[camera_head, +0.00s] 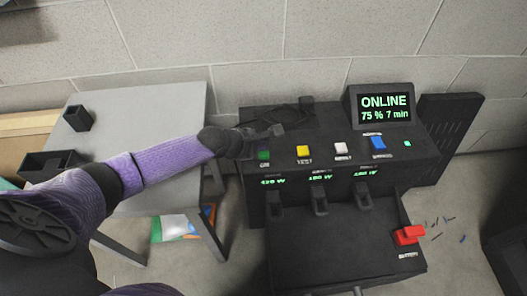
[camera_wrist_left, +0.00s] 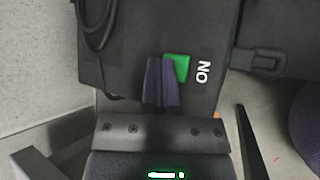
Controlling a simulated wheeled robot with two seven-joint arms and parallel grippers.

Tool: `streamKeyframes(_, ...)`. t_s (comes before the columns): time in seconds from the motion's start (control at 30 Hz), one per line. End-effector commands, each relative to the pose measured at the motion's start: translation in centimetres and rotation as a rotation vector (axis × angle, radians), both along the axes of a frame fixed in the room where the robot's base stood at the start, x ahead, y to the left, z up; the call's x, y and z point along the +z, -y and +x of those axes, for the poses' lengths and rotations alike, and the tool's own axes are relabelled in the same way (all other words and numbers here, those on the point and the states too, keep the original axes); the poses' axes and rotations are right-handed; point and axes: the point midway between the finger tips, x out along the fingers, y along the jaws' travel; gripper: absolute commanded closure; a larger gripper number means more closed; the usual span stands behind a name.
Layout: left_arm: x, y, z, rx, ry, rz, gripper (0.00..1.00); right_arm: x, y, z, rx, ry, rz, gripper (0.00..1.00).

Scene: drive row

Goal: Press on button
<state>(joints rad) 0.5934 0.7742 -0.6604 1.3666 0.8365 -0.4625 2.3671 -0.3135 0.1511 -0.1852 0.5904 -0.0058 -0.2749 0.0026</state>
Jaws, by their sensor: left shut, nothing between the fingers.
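The green ON button (camera_head: 263,154) is at the left end of the black console's button row. In the left wrist view the green button (camera_wrist_left: 181,66) shows beside the label "ON", its left side partly covered by my finger. My left gripper (camera_head: 275,130) reaches in from the left and is shut and empty. In the wrist view the closed fingertips (camera_wrist_left: 161,62) overlap the button's left edge. I cannot tell whether they touch it. My right gripper is not in view.
A yellow TEST button (camera_head: 303,151), a white button (camera_head: 341,149) and a blue button (camera_head: 378,143) continue the row. The screen (camera_head: 384,106) reads "ONLINE 75 % 7 min". A red battery handle (camera_head: 409,235) is at lower right. A grey table (camera_head: 150,107) stands left.

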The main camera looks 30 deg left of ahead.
Motion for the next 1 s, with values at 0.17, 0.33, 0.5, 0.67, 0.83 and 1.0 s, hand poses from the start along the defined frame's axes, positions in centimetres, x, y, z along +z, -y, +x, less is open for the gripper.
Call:
streamKeyframes(0.17,-0.01,-0.01,0.0,0.0,0.0,0.0,1.0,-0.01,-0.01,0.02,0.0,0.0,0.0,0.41)
streamKeyframes(0.33,0.0,0.0,0.0,0.0,0.0,0.0,1.0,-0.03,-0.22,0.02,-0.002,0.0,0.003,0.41)
streamKeyframes(0.5,-0.01,-0.01,0.0,0.0,0.0,0.0,1.0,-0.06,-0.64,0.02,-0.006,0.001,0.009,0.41)
streamKeyframes(0.67,-0.01,-0.01,0.0,0.0,0.0,0.0,1.0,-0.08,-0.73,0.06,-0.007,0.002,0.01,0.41)
streamKeyframes(0.83,0.0,0.0,0.0,0.0,0.0,0.0,1.0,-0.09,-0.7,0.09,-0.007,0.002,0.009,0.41)
streamKeyframes(1.0,0.0,0.0,0.0,0.0,0.0,0.0,1.0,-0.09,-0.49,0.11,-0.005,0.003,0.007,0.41)
